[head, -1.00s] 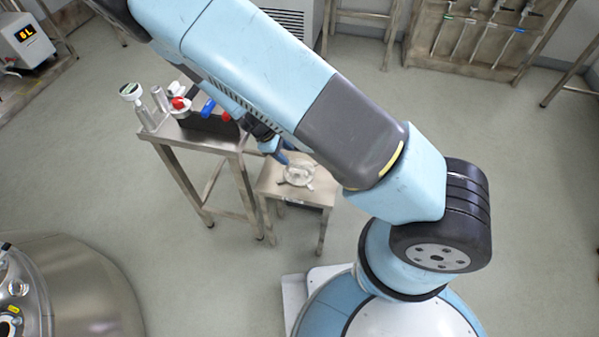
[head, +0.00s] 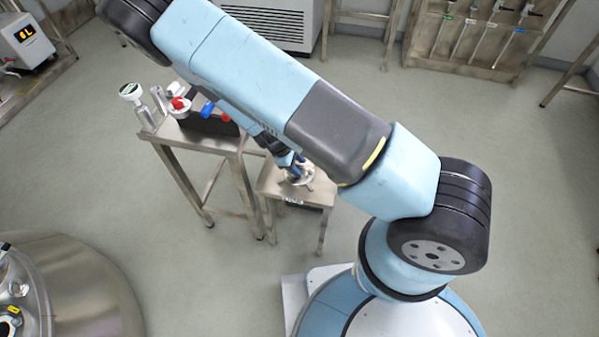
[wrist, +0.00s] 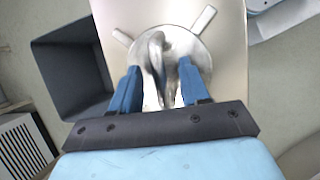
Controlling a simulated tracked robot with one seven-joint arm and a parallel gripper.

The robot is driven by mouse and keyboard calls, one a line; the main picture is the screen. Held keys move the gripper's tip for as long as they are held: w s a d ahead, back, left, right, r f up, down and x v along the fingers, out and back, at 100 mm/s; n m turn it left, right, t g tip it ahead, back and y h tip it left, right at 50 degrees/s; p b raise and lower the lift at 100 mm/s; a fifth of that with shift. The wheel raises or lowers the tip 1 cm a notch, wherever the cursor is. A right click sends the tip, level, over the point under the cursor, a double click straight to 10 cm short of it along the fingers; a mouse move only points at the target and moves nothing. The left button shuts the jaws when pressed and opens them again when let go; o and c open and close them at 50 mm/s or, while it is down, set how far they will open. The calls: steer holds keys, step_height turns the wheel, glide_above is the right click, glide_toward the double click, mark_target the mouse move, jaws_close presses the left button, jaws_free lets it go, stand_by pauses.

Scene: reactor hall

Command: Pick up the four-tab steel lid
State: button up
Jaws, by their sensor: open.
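The steel lid (wrist: 190,45) is a round metal disc with tabs at its edge and a raised looped handle (wrist: 157,65) in its middle. It lies on the small steel stool (head: 268,187), where it also shows in the head view (head: 306,172), partly covered by my gripper. My gripper (wrist: 157,85) is open over the lid, with one blue finger on each side of the handle. I cannot tell whether the fingers touch it. The near part of the lid is hidden behind my gripper.
A taller steel table (head: 193,137) stands left of the stool and carries fittings with red and blue parts. A dark open bin (wrist: 72,75) is beside the stool in the wrist view. A large steel vessel (head: 85,285) stands at lower left. The floor on the right is clear.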

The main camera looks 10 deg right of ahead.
jaws_close()
stand_by(0.3)
stand_by(0.3)
